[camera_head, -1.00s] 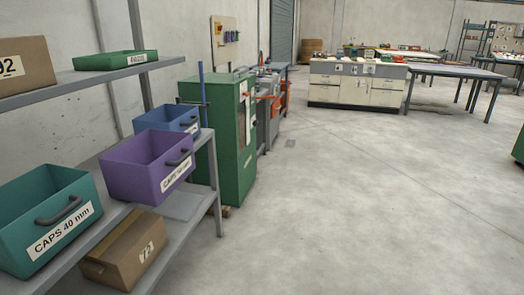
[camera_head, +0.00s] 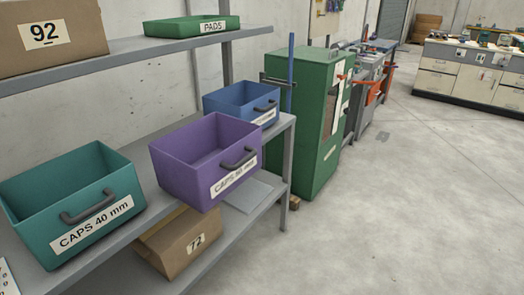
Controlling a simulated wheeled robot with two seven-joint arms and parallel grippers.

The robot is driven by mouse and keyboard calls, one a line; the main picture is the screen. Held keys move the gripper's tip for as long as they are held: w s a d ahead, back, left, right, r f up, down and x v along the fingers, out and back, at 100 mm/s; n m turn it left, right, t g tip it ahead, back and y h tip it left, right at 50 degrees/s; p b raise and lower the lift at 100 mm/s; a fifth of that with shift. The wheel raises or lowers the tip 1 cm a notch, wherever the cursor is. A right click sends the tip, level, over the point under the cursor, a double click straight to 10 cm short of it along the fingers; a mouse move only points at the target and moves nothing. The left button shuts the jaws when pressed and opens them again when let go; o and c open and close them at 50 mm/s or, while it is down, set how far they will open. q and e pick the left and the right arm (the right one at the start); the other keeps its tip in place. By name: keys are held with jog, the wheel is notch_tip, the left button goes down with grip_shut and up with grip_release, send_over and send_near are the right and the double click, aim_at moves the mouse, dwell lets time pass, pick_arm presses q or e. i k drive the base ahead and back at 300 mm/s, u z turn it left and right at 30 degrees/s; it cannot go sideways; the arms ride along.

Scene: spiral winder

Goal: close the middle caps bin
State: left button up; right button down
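The middle caps bin is the purple one (camera_head: 208,165), on the shelf between a teal bin and a blue bin. It has a dark handle and a white CAPS label on its front; the number on the label is hard to read. It juts out past the shelf's front edge, farther than the blue bin. The teal bin (camera_head: 75,205), labelled CAPS 40 mm, is at the left. The blue bin (camera_head: 242,104) is farther back at the right. Neither gripper is in view.
The grey shelf unit (camera_head: 142,141) bears the bins. Below is a cardboard box (camera_head: 178,241) marked 72; above are a box (camera_head: 50,40) marked 92 and a green PADS tray (camera_head: 190,26). A green cabinet (camera_head: 305,120) stands beyond. The floor (camera_head: 400,220) at right is clear.

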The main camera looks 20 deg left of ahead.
aim_at(200, 163)
jog(key=u, duration=0.6)
jog(key=i, duration=0.9)
jog(key=u, duration=0.8)
